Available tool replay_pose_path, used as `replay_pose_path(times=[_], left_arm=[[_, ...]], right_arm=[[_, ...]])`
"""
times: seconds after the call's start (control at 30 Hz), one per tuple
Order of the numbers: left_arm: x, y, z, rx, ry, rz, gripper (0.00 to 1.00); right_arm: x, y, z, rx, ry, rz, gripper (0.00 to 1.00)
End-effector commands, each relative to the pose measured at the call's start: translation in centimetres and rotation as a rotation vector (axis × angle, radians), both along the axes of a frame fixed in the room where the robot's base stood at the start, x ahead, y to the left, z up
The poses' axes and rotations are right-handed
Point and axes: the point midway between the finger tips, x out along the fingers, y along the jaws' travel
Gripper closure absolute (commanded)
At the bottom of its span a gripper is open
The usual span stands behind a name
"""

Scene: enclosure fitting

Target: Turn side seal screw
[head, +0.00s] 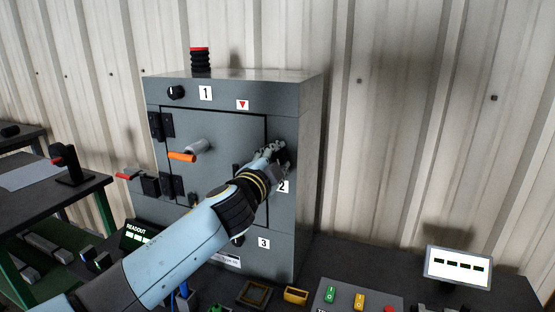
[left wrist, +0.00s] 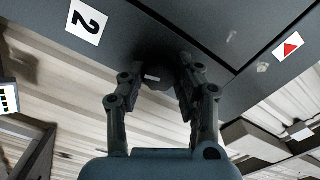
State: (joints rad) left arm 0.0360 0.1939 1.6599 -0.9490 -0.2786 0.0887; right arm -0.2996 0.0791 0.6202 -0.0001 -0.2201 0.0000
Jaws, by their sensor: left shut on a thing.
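A grey enclosure (head: 308,150) stands on the bench, with labels 1, 2 and 3 on its front. My left gripper (head: 279,152) is at the right side of the front, just above label 2 (head: 283,187). In the left wrist view the left gripper (left wrist: 157,85) is shut on a dark round screw head (left wrist: 158,76) with a light slot mark, beside the label 2 (left wrist: 86,21). Another dark screw knob (head: 176,92) sits beside label 1 (head: 205,93). One by label 3 (head: 264,243) is partly hidden by my arm. My right gripper is not seen.
The enclosure door (head: 225,130) is closed and carries an orange-tipped handle (head: 183,156). A red-topped stack light (head: 200,58) stands on top. A white-framed display (head: 459,267) and a button panel (head: 345,298) are at the right front. A side table (head: 85,205) is at left.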

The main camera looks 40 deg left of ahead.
Motion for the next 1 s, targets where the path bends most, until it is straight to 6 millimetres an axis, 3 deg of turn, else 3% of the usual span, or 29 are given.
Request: replay_pose_path(times=[0.37,0.4,0.57,0.87,1.0], left_arm=[[0.0,0.0,-0.1,0.002,0.003,0.000,1.00],[0.0,0.0,-0.1,0.002,0.003,0.000,0.67],[0.0,0.0,-0.1,0.003,0.002,-0.001,0.46],[-0.2,-0.1,-0.1,0.003,0.002,-0.001,0.45],[-1.7,-0.4,-0.2,0.002,0.004,-0.001,0.45]], right_arm=[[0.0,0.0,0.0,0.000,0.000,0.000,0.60],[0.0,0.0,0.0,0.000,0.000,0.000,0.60],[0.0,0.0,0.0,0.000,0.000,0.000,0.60],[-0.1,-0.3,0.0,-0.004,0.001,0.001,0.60],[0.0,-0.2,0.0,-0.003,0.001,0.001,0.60]])
